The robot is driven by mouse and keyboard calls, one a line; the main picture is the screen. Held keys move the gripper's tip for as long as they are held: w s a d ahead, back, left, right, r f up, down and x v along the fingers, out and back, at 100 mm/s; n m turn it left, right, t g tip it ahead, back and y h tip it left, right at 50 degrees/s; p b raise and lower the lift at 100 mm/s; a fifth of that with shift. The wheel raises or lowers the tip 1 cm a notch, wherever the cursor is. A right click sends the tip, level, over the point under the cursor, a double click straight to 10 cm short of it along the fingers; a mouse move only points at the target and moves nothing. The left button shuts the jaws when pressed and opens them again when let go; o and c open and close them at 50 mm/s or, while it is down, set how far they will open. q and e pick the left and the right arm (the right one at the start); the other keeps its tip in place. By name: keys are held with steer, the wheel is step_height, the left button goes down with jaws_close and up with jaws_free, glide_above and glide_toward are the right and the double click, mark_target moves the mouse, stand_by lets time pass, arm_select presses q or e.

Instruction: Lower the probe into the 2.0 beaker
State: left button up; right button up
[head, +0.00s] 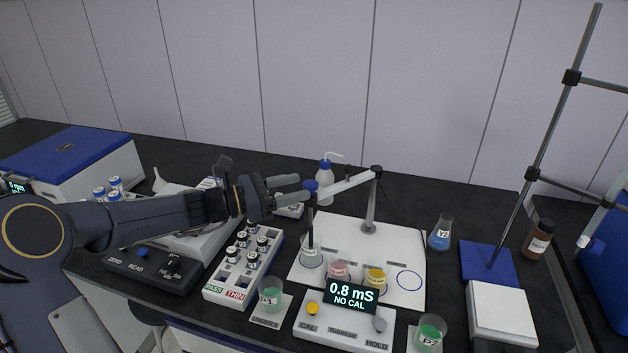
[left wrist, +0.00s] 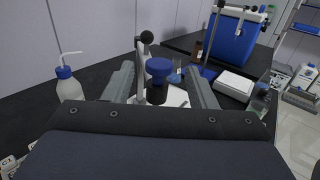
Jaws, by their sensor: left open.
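The probe has a blue cap (head: 310,187) and a dark shaft (head: 311,220). It hangs upright from the end of a white swing arm (head: 345,184), with its lower end at the clear beaker (head: 311,258) on the left of the white board. A pink beaker (head: 338,271) and a yellow beaker (head: 376,280) stand to its right. Their small labels are too small to read, so I cannot tell which is 2.0. My left gripper (head: 302,188) is open at the cap. In the left wrist view the blue cap (left wrist: 158,68) shows between the spread fingers (left wrist: 163,84).
The meter display (head: 350,296) reads 0.8 mS, NO CAL. An empty blue circle (head: 409,280) is on the board's right. A vial rack (head: 229,286) and green beakers (head: 271,296) stand in front. A wash bottle (head: 325,176) stands behind the probe.

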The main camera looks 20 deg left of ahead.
mark_target(310, 184)
arm_select(q)
steer(key=shift+x, duration=2.25)
jaws_close()
